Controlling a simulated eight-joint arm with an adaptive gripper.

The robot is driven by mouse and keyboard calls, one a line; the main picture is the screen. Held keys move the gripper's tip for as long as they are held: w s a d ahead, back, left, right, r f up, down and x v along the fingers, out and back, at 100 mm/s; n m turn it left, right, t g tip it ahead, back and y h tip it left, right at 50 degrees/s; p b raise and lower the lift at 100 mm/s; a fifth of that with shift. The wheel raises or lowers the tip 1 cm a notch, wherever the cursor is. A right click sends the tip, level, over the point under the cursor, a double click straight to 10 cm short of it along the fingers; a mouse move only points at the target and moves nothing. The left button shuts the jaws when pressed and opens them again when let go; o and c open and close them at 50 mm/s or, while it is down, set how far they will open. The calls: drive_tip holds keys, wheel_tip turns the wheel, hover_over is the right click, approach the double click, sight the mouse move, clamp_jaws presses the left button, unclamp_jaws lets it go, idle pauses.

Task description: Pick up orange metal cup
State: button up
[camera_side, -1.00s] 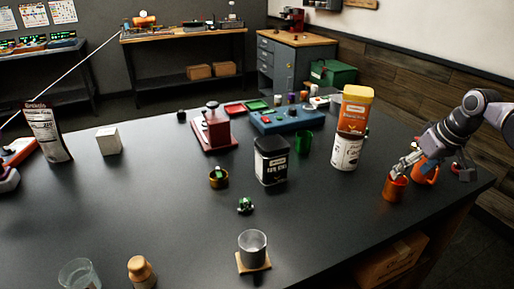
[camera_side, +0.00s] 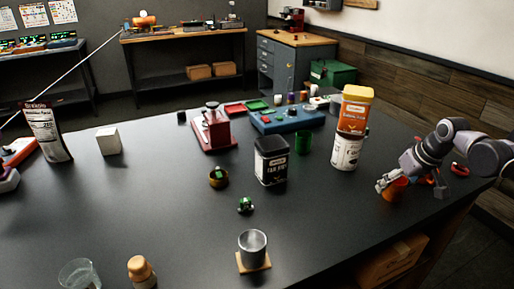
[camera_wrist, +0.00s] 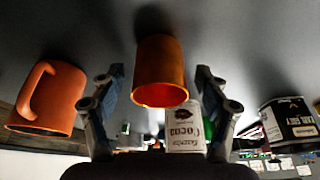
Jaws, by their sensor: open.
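The orange metal cup (camera_side: 396,193) stands near the right edge of the dark table, partly covered by my gripper (camera_side: 388,181). In the wrist view the cup (camera_wrist: 160,62) appears between the two spread fingers of my gripper (camera_wrist: 160,78), with a visible gap on each side. The fingers are open and hold nothing. An orange mug with a handle (camera_wrist: 58,98) is outside the left finger in the wrist view; in the side view my arm mostly hides it.
A white cocoa can (camera_side: 346,153) carries an orange, yellow-lidded container (camera_side: 355,110), left of my arm. A black tin (camera_side: 270,162) and green cup (camera_side: 303,142) stand farther left. A red object (camera_side: 459,170) lies behind my arm. The table front of the cup is clear.

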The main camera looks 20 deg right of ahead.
drive_tip(key=c, duration=1.3)
